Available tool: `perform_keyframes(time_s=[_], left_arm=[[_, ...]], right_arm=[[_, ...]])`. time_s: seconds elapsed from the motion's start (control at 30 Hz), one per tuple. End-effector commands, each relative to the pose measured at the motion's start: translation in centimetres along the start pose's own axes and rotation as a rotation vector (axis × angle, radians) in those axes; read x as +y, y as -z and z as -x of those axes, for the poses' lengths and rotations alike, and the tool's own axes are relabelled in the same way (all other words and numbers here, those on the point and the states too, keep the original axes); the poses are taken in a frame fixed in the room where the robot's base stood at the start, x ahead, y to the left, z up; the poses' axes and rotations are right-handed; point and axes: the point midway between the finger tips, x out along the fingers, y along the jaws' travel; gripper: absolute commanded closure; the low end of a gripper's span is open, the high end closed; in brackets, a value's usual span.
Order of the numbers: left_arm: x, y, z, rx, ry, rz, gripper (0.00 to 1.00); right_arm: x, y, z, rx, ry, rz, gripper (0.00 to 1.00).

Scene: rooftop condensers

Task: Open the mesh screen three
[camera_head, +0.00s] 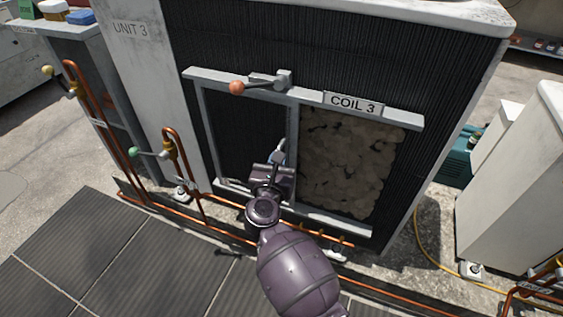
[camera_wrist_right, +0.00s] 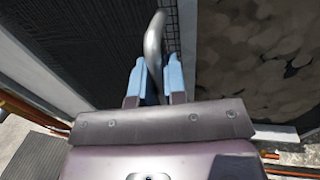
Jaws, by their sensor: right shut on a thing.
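The mesh screen three (camera_head: 247,140) is a grey-framed dark mesh panel between two rails on the Unit 3 cabinet. It covers the left part of the opening. To its right, the patch under the COIL 3 label (camera_head: 352,104) is uncovered and shows brown, clumped matter (camera_head: 345,165). My right gripper (camera_head: 278,157) is at the screen's right edge, shut on its curved grey handle. In the right wrist view the handle (camera_wrist_right: 153,45) stands between the blue fingers (camera_wrist_right: 152,80). A lever with an orange knob (camera_head: 237,87) sits on the top rail (camera_head: 400,117). My left gripper is not in view.
Copper pipes (camera_head: 205,202) with a green-knobbed valve (camera_head: 134,152) run low along the cabinet front. Dark floor mats (camera_head: 75,245) lie at the lower left. A yellow hose (camera_head: 428,245) and a white cabinet (camera_head: 515,185) are at the right.

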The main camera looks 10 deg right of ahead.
Motion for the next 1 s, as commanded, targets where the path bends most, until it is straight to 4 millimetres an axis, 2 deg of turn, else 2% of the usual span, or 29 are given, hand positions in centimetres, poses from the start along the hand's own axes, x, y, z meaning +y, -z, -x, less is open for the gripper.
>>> perform_keyframes(time_s=[0.4,0.43,0.6,1.0], left_arm=[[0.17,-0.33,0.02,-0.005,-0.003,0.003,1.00],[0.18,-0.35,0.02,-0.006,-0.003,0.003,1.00],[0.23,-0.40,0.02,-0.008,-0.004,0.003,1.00],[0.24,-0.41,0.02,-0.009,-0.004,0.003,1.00]], right_arm=[[0.16,0.10,0.04,0.002,-0.001,0.000,1.00],[0.16,0.11,0.04,0.002,-0.001,0.000,0.86],[0.13,0.08,0.03,0.002,-0.001,0.000,0.64],[0.10,0.02,-0.02,0.000,0.000,0.000,0.64]])
